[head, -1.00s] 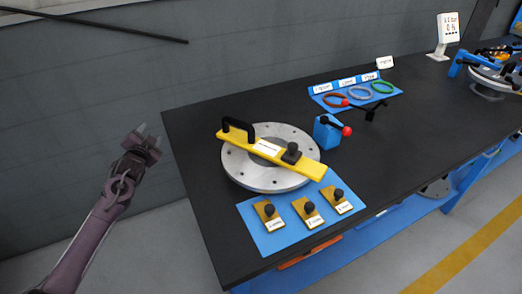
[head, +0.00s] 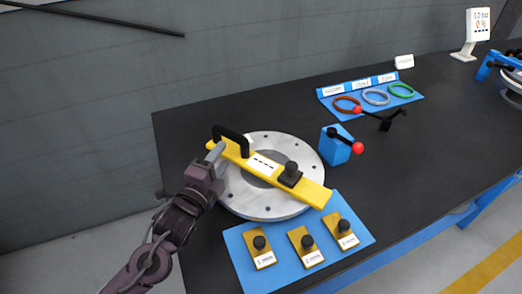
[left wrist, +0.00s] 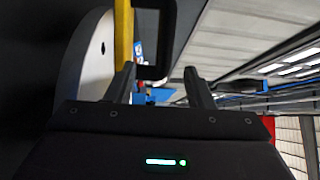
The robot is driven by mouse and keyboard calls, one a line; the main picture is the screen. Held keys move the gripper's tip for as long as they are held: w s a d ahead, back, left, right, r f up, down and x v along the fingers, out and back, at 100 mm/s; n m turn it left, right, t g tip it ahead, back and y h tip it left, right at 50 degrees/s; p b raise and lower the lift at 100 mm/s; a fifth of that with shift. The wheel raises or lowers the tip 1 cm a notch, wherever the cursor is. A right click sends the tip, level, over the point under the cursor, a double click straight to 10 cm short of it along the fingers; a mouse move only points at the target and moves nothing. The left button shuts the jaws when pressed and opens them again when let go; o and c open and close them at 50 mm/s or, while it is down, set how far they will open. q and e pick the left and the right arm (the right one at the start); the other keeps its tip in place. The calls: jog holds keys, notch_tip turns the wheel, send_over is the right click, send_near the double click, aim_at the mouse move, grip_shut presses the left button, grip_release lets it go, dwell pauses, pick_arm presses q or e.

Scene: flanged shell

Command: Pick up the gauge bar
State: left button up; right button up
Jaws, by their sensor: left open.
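The yellow gauge bar (head: 268,170) lies across the round grey flange (head: 262,208). It has a black loop handle (head: 232,138) at its far left end and a black knob (head: 290,174) nearer its right end. My left gripper (head: 214,153) is open at the handle end of the bar. In the left wrist view the black handle (left wrist: 153,72) shows between the spread fingers of the left gripper (left wrist: 163,85), with the yellow bar (left wrist: 124,35) beside it. Whether the fingers touch the handle cannot be told. My right gripper is not in view.
A blue mat (head: 236,243) with three knobbed brass blocks lies in front of the flange. A blue block (head: 334,147) with a red-balled lever stands to its right. Coloured rings rest on a blue board (head: 412,103) behind. Dark table (head: 180,128) is bare at left.

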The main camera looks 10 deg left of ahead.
aim_at(234, 140)
pick_arm(q)
jog(key=shift+s+d+r, duration=0.1)
jog(key=shift+d, duration=0.1)
jog(key=shift+w, duration=0.25)
jog(key=shift+w+d+r, duration=0.1)
jog(key=shift+w+d, duration=0.1)
jog(key=shift+w, duration=0.6)
jog(key=w, duration=0.2)
jog(key=w+d+p, duration=0.1)
jog(key=w, duration=0.1)
jog(key=shift+w+r, duration=0.15)
jog(key=shift+r, duration=0.05)
jog(key=shift+w+d, duration=0.1)
jog(key=shift+w, duration=0.2)
jog(key=shift+c, duration=0.2)
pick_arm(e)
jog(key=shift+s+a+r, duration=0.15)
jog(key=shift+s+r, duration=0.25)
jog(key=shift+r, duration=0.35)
pick_arm(q)
jog(key=shift+f, duration=0.1)
grip_shut()
jog(key=shift+w+r, duration=0.1)
jog(key=shift+r, duration=0.1)
